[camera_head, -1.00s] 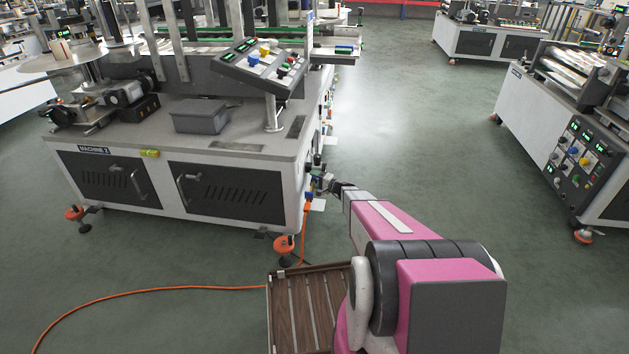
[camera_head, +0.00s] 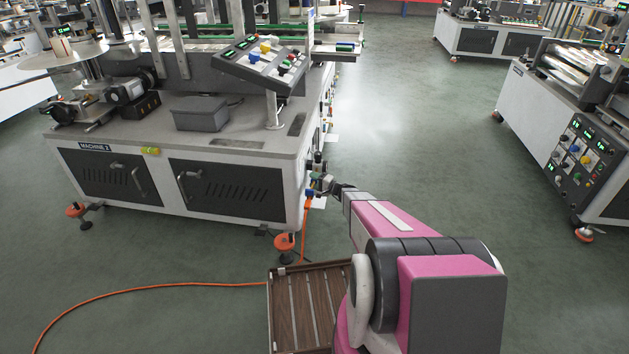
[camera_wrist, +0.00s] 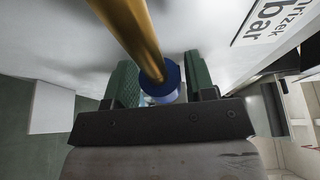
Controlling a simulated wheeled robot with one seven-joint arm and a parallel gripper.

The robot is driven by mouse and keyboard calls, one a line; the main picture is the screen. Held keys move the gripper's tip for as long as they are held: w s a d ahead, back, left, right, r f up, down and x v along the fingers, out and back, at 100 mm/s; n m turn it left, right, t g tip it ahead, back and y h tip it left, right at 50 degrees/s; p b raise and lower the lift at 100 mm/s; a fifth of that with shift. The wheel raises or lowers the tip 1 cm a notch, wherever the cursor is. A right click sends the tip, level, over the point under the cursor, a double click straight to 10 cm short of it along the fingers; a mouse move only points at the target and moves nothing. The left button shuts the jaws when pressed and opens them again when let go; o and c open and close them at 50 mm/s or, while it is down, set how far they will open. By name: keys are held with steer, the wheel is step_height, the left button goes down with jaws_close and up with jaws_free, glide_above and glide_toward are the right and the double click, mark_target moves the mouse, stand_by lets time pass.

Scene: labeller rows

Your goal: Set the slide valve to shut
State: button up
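My gripper (camera_wrist: 162,92) is at the side of machine 2, low near its front right corner. Its two green-padded fingers stand on either side of a blue collar (camera_wrist: 160,84) with a paler part below it. A brass-coloured tube (camera_wrist: 137,35) runs from the collar towards the top left of the wrist view. This looks like the slide valve. The fingers are very close to the collar, but contact is not clear. In the head view my gripper (camera_head: 325,184) is small, with a blue fitting (camera_head: 309,194) beside it. The valve's position marks are not readable.
Machine 2 (camera_head: 243,148) stands left of my arm, with an orange foot (camera_head: 285,243) near the gripper. An orange hose (camera_head: 150,289) drops from the fitting and runs across the floor. A printed label (camera_wrist: 270,18) is on the panel. The aisle to the right is clear.

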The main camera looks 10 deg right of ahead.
steer(key=shift+o, duration=0.2)
steer(key=shift+d, duration=0.1)
steer(key=shift+s+d, duration=0.2)
steer(key=shift+s, duration=0.05)
steer(key=v, duration=1)
steer(key=shift+s, duration=0.1)
